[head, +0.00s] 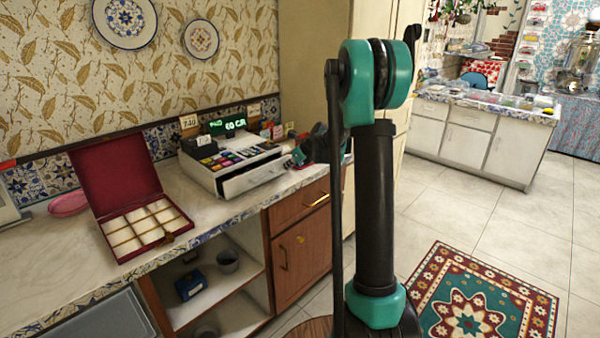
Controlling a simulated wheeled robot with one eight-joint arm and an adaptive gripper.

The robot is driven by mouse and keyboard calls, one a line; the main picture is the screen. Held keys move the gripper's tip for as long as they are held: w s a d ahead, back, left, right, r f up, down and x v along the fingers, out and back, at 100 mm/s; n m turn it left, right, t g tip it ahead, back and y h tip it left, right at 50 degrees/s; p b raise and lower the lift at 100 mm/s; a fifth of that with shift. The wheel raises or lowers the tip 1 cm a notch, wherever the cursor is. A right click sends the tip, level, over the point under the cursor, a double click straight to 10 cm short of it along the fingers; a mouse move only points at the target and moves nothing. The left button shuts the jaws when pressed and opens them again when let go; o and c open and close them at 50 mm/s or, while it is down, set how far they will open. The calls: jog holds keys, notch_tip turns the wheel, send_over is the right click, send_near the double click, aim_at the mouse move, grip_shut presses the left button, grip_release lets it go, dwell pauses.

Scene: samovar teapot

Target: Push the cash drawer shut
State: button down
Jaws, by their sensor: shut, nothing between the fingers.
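The cash register (222,155) stands on the marble counter against the tiled wall, its green display lit. Its pale cash drawer (254,178) sticks out a little at the front, with a dark gap above its front panel. My gripper (299,157) is just right of the drawer, low over the counter, with its fingers closed and empty. It is small and dark here, partly hidden behind my own arm. I cannot tell whether the fingertips touch the drawer front.
An open red box (128,205) with pale compartments stands left of the register. A pink case (68,204) lies behind it. Below are open shelves with a blue box (190,285) and a wooden cabinet (300,250). Bare counter (215,208) lies before the drawer.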

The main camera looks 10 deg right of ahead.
aim_at(283, 157)
jog(key=w+a, duration=0.2)
jog(key=w, duration=0.1)
jog(key=shift+w+a, duration=0.3)
jog(key=shift+w+a+r, duration=0.1)
jog(key=shift+w+a, duration=0.05)
jog(key=shift+w, duration=0.1)
